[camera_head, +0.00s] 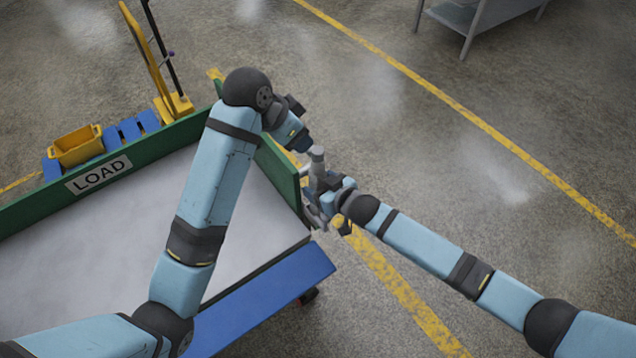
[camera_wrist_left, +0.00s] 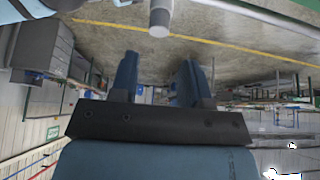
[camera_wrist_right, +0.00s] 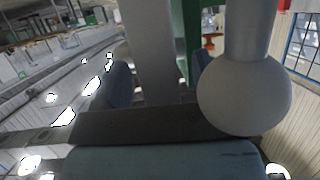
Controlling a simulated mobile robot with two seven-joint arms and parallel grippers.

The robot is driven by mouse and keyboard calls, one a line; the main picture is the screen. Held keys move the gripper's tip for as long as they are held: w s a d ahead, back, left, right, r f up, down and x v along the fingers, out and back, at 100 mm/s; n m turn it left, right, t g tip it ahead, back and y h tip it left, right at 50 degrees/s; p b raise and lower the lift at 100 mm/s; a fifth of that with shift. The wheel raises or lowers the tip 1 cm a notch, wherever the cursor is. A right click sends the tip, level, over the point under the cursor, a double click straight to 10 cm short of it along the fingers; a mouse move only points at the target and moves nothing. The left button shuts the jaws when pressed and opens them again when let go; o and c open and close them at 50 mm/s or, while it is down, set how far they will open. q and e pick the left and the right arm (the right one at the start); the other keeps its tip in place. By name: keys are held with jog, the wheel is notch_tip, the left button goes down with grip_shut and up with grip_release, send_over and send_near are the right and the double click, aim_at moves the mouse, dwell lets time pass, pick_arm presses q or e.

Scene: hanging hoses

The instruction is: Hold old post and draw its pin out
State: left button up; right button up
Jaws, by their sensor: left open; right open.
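The grey post (camera_head: 317,168) stands at the corner of the cart, its upper part showing in the head view. My left gripper (camera_head: 299,141) is open above and left of the post's top. In the left wrist view a grey cylinder end (camera_wrist_left: 160,20) shows beyond the open fingers (camera_wrist_left: 157,80), apart from them. My right gripper (camera_head: 322,198) is open low at the post. In the right wrist view a grey upright (camera_wrist_right: 150,50) passes between its fingers, and a grey rod with a rounded end (camera_wrist_right: 245,92) is close to the camera. I cannot tell which part is the pin.
The cart has a green side wall (camera_head: 40,207) marked LOAD and a pale bed (camera_head: 110,240). A blue beam (camera_head: 265,300) runs along its near edge. A yellow bin (camera_head: 76,147) and a yellow trolley handle (camera_head: 150,60) are behind it.

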jog(key=shift+w+a+f, duration=0.15)
jog(key=shift+w+a, duration=0.15)
jog(key=shift+w, duration=0.05)
